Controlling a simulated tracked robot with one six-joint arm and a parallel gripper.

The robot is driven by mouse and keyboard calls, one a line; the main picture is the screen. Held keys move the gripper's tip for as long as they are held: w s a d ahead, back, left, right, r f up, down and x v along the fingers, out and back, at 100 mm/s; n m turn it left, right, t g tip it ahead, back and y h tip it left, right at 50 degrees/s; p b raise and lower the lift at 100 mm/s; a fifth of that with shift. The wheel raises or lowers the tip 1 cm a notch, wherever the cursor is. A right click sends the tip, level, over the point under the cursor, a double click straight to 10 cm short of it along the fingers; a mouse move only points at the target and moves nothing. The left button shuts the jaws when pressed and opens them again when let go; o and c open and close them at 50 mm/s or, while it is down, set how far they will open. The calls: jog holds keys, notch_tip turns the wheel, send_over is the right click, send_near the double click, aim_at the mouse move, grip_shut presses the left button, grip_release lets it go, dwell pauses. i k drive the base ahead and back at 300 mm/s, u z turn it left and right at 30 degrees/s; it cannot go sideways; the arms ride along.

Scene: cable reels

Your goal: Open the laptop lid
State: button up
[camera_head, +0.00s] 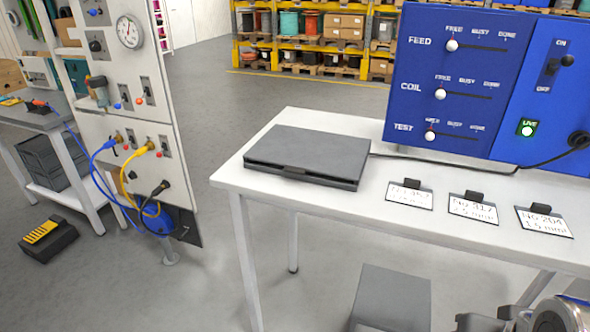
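A dark grey laptop (310,152) lies on the left part of a white table (270,180) in the head camera view. Its lid is shut flat on the base. A thin dark gap shows along the front edge, with a small tab (294,170) at its middle. A black cable lies behind the laptop and runs right along the table. Grey metal parts show at the bottom right corner; they look like part of my arm, and I cannot make out my gripper's fingers.
Several label cards in black clips (472,207) lie on the table right of the laptop. A blue control panel (455,85) stands at the table's back. A grey stool (392,298) is under the front edge. A grey panel with cables (140,110) stands left, with open floor between.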

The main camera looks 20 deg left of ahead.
aim_at(300, 150)
jog(key=u, duration=1.05)
jog(key=i, duration=0.6)
jog(key=u, duration=2.65)
